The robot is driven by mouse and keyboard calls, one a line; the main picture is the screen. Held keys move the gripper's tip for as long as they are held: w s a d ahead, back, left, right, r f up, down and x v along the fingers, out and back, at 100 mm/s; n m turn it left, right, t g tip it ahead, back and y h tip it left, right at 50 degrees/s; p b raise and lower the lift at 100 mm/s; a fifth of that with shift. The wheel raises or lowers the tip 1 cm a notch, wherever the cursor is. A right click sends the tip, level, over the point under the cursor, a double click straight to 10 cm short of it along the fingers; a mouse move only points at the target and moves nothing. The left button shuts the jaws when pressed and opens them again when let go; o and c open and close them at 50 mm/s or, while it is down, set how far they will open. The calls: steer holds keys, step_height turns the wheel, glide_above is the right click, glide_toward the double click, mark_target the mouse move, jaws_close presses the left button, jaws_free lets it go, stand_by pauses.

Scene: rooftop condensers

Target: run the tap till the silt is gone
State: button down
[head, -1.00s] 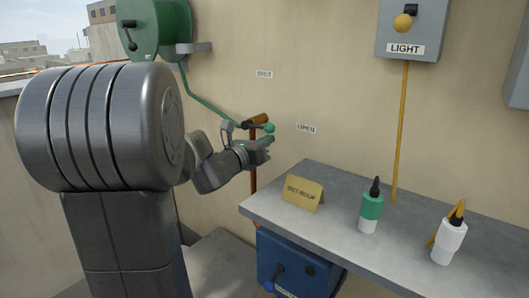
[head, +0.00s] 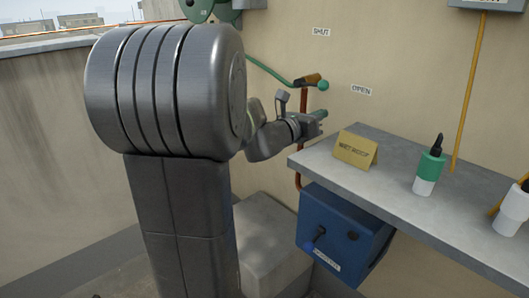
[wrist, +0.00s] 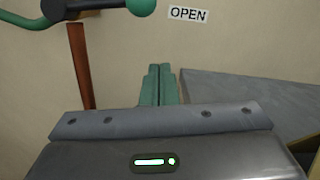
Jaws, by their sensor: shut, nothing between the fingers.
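The tap has a brown-orange body (head: 308,80) on the wall atop a copper pipe (head: 304,100). Its lever ends in a green ball (head: 323,85), pointing toward the OPEN label (head: 361,90); the SHUT label (head: 321,32) is higher up. The ball shows at the top of the wrist view (wrist: 141,6), left of the OPEN label there (wrist: 188,14). My gripper (head: 321,114) is below the ball and apart from it. Its green fingers (wrist: 158,84) are together and empty. No water or silt can be seen.
A grey shelf (head: 400,185) just right of my gripper holds a yellow sign (head: 356,150), a green-and-white bottle (head: 429,168) and a white bottle (head: 514,208). A blue box (head: 340,238) is below it. A green hose (head: 265,70) runs to the tap.

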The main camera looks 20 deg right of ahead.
steer(key=r+v, duration=0.1)
steer(key=v, duration=1.8)
steer(key=shift+s+a+f+p, duration=0.15)
steer(key=shift+s+f+p, duration=0.1)
steer(key=shift+p, duration=0.15)
steer(key=c, duration=1.1)
jaws_free()
steer(key=n+g+p, duration=0.4)
steer(key=n+p, duration=1.2)
steer(key=n, duration=0.5)
glide_toward(322, 86)
steer(key=shift+n+h, duration=0.3)
steer(key=w+d, duration=0.1)
steer(key=d, duration=0.3)
steer(key=w+d, duration=0.1)
steer(key=d, duration=0.3)
steer(key=w+d, duration=0.1)
steer(key=d, duration=0.3)
steer(key=shift+w+d+f, duration=0.15)
steer(key=shift+d+f, duration=0.15)
steer(key=shift+f, duration=0.1)
steer(key=shift+c, duration=0.2)
steer(key=shift+r, duration=0.1)
jaws_close()
